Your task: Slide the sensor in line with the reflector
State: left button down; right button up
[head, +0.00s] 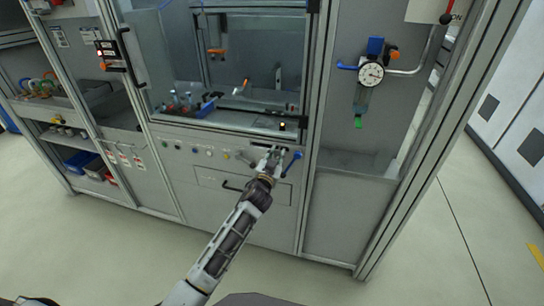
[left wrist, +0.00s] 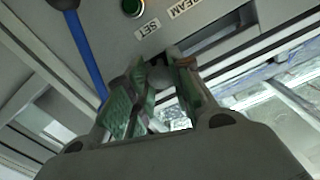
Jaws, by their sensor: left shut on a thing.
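My left gripper (head: 270,158) reaches the front panel of the machine, just below the window sill. In the left wrist view its two pale green finger pads (left wrist: 158,92) stand on either side of a small grey rounded piece (left wrist: 160,76) and are shut on it. This piece is mostly hidden by the fingers. A small dark box with a lit orange spot (head: 283,126) sits on the sill just above the gripper; it may be the sensor. I cannot pick out the reflector for certain. My right gripper is not in view.
A blue lever (head: 291,163) stands close to the right of the gripper; it also shows in the left wrist view (left wrist: 86,52). A green lamp (left wrist: 132,8) sits by labels reading BEAM and SET. A round gauge (head: 371,74) hangs right.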

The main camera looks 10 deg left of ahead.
pick_arm(q)
jog(key=c, duration=1.2)
grip_release()
jog(key=s, duration=1.2)
jog(key=shift+a, duration=0.25)
